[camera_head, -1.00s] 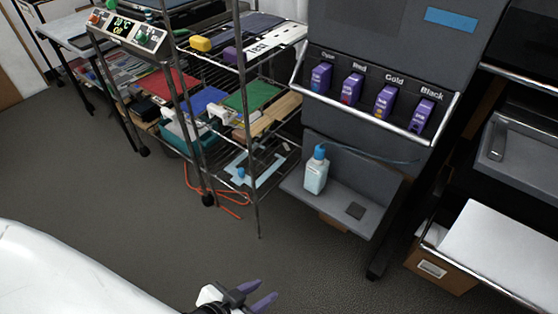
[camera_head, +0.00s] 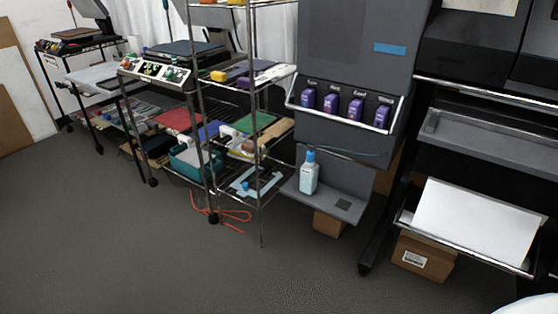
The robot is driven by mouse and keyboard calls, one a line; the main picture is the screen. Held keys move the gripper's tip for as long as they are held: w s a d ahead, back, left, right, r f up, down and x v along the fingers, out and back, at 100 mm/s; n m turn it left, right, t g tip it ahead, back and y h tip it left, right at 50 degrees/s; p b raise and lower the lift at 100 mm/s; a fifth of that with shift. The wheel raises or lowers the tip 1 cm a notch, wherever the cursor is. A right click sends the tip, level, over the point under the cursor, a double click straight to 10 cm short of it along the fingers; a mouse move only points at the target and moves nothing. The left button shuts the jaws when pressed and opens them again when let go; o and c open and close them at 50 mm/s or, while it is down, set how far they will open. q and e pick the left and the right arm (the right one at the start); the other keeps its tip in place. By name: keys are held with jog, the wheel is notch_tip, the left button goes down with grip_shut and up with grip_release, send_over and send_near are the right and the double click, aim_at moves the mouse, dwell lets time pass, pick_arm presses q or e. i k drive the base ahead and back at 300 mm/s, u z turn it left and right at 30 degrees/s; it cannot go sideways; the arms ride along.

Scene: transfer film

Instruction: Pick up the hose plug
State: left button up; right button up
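A translucent bottle (camera_head: 309,178) with pale blue liquid stands upright on the low grey ledge of the large grey printer. A blue plug or cap (camera_head: 310,156) sits at its top. A thin dark blue hose (camera_head: 350,151) runs from near there to the right along the printer front. I cannot tell for certain which blue piece is the hose plug. A small blue item (camera_head: 246,187) also lies on the wire rack's bottom shelf. Neither of my grippers is in view; a white part of my body shows at the bottom right corner.
The wire rack (camera_head: 262,218) stands left of the printer, with an orange cord (camera_head: 228,214) on the floor by it. A paper tray (camera_head: 480,225) and a cardboard box (camera_head: 425,257) are at the right. The grey floor in front is clear.

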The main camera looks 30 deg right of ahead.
aim_at(309, 156)
jog(key=u, duration=0.35)
jog(key=i, duration=1.7)
jog(key=z, duration=0.95)
jog(key=i, duration=1.25)
jog(key=z, duration=1.1)
